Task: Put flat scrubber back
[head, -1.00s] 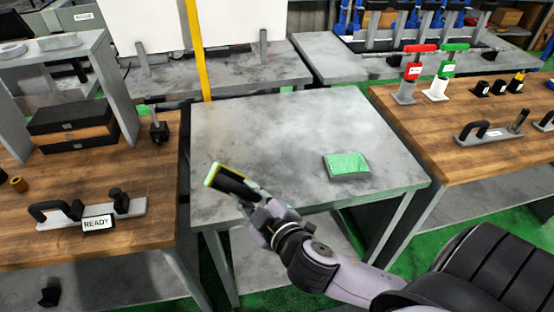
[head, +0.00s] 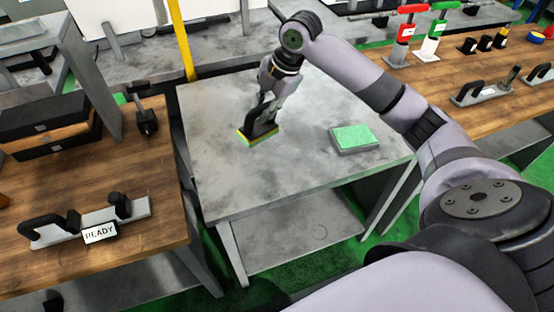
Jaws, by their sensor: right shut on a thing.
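The flat scrubber (head: 262,130) has a black body with a yellow and green edge along its underside. My right gripper (head: 266,107) is shut on it from above and points down. The scrubber is upright over the left-middle part of the grey metal table (head: 225,185), at or very close to its top; I cannot tell if it touches. A grey block with a green top (head: 353,137) sits on the same table to the right, apart from the scrubber. My left gripper is out of view.
The left wooden bench (head: 150,178) holds a black-handled tool (head: 50,228), a READY sign (head: 100,232) and stacked black and orange boxes (head: 45,125). The right wooden bench (head: 440,80) holds red and green handled tools. The grey table's front part is clear.

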